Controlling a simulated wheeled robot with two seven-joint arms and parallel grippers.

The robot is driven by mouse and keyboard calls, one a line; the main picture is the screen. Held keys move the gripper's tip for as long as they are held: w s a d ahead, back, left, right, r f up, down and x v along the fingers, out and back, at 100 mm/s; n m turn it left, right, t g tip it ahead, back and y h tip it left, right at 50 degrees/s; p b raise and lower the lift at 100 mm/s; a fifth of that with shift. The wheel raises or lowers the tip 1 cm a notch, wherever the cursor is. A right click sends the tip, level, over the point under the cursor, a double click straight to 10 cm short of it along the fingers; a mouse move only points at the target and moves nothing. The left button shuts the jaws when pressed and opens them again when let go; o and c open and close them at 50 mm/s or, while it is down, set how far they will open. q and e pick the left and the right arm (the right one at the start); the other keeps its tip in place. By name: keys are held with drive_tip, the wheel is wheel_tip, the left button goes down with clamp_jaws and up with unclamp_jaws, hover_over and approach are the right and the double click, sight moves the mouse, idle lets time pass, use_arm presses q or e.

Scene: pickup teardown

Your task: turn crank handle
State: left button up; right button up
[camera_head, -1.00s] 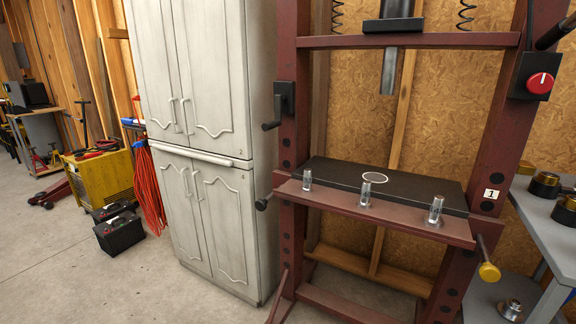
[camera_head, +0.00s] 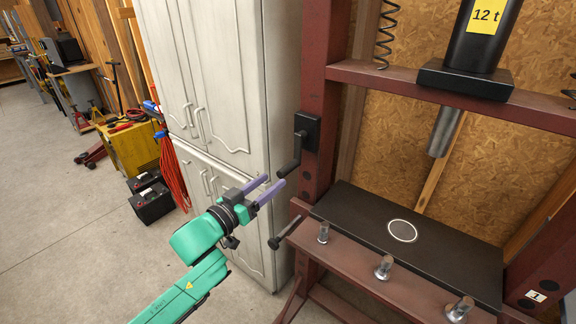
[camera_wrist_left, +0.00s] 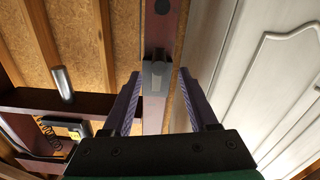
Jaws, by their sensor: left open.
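The black crank handle (camera_head: 295,154) hangs from a black plate on the left post of the dark red press. Its grip end points down and to the left. My left gripper (camera_head: 276,180) is open and empty, its two purple fingers pointing at the grip end from the left. The fingertips appear close to the grip; I cannot tell whether they touch it. In the left wrist view the crank (camera_wrist_left: 156,75) shows ahead, between the open fingers (camera_wrist_left: 160,88). My right gripper is in neither view.
A light grey cabinet (camera_head: 235,80) stands just left of the post, behind my left arm. Below the crank, a dark rod (camera_head: 287,232) sticks out from the press. The black press plate (camera_head: 450,255) with a white ring and several metal pins lie to the right.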

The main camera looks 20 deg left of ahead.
sight(287, 169)
use_arm(q)
drive_tip(key=p+x, duration=0.1)
drive_tip(key=x, duration=0.6)
drive_tip(key=shift+r, duration=0.15)
drive_tip(key=shift+w+d, duration=0.1)
drive_tip(key=shift+w, duration=0.2)
clamp_jaws()
idle(0.7)
